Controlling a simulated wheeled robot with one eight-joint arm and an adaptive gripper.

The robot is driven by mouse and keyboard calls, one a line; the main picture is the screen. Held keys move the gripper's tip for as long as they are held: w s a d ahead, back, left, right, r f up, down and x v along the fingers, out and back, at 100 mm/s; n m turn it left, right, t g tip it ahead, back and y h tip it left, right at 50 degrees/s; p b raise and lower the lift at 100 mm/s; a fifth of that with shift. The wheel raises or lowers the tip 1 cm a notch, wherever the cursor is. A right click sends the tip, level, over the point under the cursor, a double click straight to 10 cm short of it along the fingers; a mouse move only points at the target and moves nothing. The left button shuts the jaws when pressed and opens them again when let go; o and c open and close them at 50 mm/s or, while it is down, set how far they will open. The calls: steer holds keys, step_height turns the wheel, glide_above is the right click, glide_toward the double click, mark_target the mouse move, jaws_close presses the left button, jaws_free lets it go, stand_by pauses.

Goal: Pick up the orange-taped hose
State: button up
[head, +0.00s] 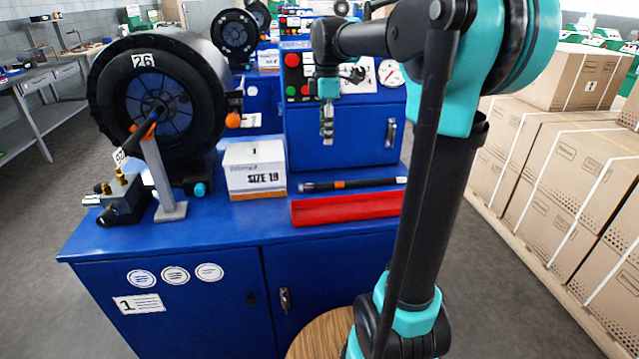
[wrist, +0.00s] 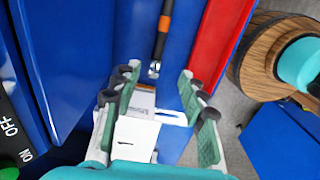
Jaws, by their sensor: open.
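A short black hose with an orange tape band (head: 365,183) lies flat on the blue bench, just behind the red tray. In the wrist view the same hose (wrist: 167,8) lies ahead of my fingers, with its orange band and a metal end fitting toward me. My gripper (head: 327,134) hangs above the bench, behind and above the hose. In the wrist view my gripper (wrist: 158,82) has its green-padded fingers spread apart with nothing held between them. The hose is apart from both fingers.
The red tray (head: 345,208) lies alongside the hose. A white "SIZE 19" box (head: 254,170) stands left of it. A blue control cabinet (head: 345,140) rises behind. At left are a black reel (head: 205,95) and a grey stand (head: 165,180). Cartons (head: 560,150) stack at right.

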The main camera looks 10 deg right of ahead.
mark_target(349, 184)
step_height(349, 184, down, 17)
stand_by(0.7)
steer(key=shift+c, duration=0.3)
jaws_close()
